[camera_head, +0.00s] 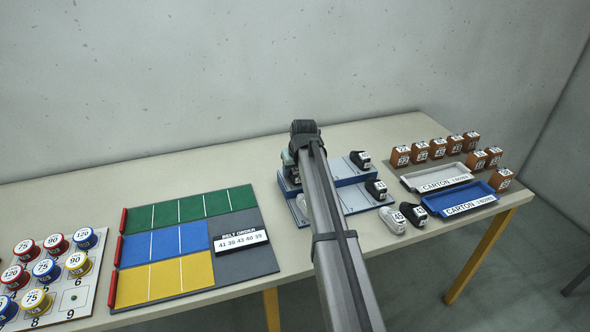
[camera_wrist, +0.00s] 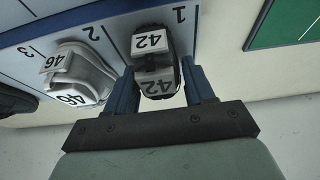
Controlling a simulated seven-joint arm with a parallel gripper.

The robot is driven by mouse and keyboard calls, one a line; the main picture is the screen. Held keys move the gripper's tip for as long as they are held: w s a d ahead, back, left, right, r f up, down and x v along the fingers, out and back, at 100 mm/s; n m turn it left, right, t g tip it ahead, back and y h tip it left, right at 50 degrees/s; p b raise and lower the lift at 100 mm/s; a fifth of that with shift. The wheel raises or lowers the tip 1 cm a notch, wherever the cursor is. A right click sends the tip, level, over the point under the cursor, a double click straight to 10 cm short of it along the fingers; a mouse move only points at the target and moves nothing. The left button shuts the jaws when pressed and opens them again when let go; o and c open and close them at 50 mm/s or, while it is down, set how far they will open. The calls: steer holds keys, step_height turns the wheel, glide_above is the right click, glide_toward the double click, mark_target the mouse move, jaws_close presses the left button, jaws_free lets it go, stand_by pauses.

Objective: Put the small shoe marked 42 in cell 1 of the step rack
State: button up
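The dark shoe with white 42 labels (camera_wrist: 158,66) is between the fingers of my gripper (camera_wrist: 162,85) in the wrist view. It is over or in the cell marked 1 of the blue-edged step rack (camera_wrist: 203,9). The fingers flank the shoe closely; whether they press on it, and whether it rests on the rack, I cannot tell. In the head view, my arm covers this shoe and part of the step rack (camera_head: 350,179). The greenish body of my gripper (camera_head: 289,161) shows at the rack's left end.
A white shoe marked 46 (camera_wrist: 78,75) is in cell 2 beside my left finger. Dark shoes (camera_head: 361,159) (camera_head: 376,189) sit at the rack's right. Two shoes (camera_head: 392,220) (camera_head: 413,214) stand in front. Right are carton trays (camera_head: 463,209) and orange-brown boxes; left is a coloured board (camera_head: 228,271).

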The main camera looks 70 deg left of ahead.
steer(key=o, duration=0.4)
steer(key=shift+c, duration=0.2)
steer(key=shift+r, duration=0.1)
steer(key=v, duration=1.2)
steer(key=shift+r, duration=0.1)
